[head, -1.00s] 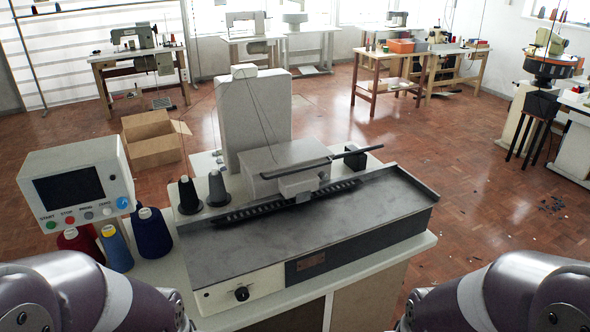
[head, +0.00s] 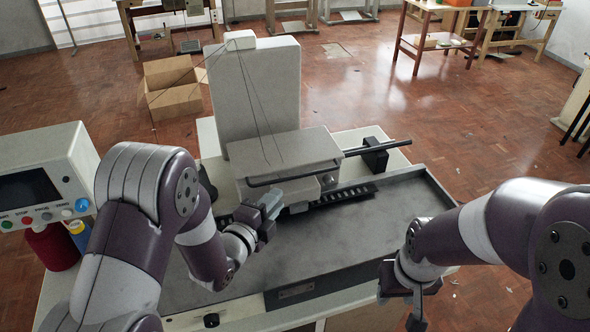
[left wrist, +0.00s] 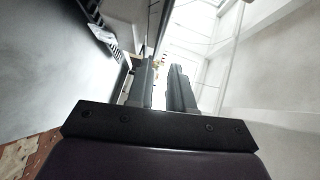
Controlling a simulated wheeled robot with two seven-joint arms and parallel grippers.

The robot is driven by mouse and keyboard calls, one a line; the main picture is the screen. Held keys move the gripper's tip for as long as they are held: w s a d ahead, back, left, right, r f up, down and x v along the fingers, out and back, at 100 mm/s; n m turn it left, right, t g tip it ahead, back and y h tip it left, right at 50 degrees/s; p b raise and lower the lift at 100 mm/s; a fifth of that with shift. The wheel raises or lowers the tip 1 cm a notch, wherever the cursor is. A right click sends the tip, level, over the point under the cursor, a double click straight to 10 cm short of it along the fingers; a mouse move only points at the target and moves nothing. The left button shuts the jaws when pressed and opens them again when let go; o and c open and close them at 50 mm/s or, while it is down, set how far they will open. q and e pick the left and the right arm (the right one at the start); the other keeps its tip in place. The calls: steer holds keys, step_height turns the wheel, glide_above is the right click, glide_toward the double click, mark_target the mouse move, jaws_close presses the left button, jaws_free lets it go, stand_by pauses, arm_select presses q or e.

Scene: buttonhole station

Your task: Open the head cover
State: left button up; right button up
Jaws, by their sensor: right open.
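The head cover (head: 282,150) is a pale grey box-shaped lid on the buttonhole machine, lying flat and closed in the head view. My right gripper (head: 416,307) is open and empty, beyond the machine's front right edge.
The grey machine bed (head: 365,230) is bare on the right. The tall machine column (head: 256,90) stands behind the cover. A control panel box (head: 45,180) and thread cones (head: 52,245) are at the left, partly behind my left arm.

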mark_target(295, 178)
arm_select(q)
steer(key=p+x, duration=0.1)
steer(key=x, duration=0.7)
steer(key=shift+w+f, duration=0.25)
steer(key=shift+w, duration=0.15)
steer(key=shift+w+d+p, duration=0.2)
steer(key=shift+w+p, duration=0.1)
steer(key=shift+p, duration=0.05)
steer(key=shift+w+d, duration=0.1)
steer(key=shift+w, duration=0.15)
arm_select(e)
steer(key=shift+w+r, duration=0.25)
steer(key=shift+r, duration=0.8)
arm_select(q)
steer(key=shift+w+f, duration=0.1)
steer(key=shift+w, duration=0.05)
arm_select(e)
steer(key=shift+w+d, duration=0.1)
steer(key=shift+w, duration=0.05)
arm_select(q)
jaws_close()
